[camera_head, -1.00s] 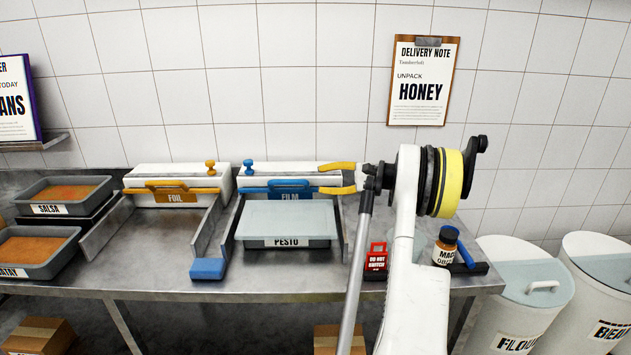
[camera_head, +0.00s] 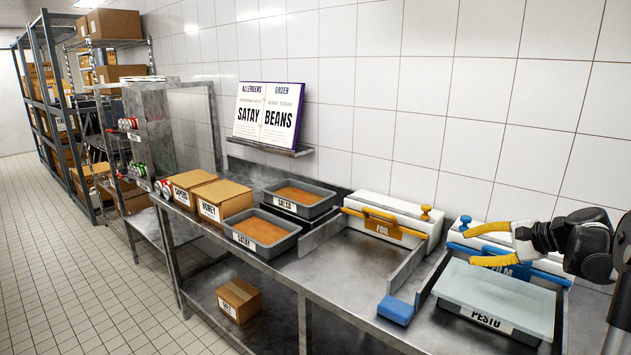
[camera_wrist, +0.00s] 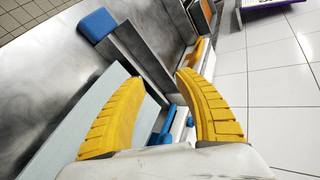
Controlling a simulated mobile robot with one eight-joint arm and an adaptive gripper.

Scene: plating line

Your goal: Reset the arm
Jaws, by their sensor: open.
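My gripper (camera_head: 488,244) has yellow fingers spread apart, with nothing between them. In the head view it is at the right, in front of the film dispenser (camera_head: 466,236) and above the back of the covered PESTO tray (camera_head: 495,295). In the wrist view both yellow fingers (camera_wrist: 158,112) show open and empty. The pale tray cover (camera_wrist: 72,135) and the blue block (camera_wrist: 97,25) lie beyond them at the left. Part of my arm shows at the right edge of the head view.
The foil dispenser (camera_head: 392,215) stands left of the film one. SALSA (camera_head: 300,207) and SATAY (camera_head: 258,250) trays and cardboard boxes (camera_head: 222,198) fill the counter's left part. A sign (camera_head: 268,113) reads SATAY and BEANS. Shelving (camera_head: 60,130) stands far left; the floor (camera_head: 75,285) is clear.

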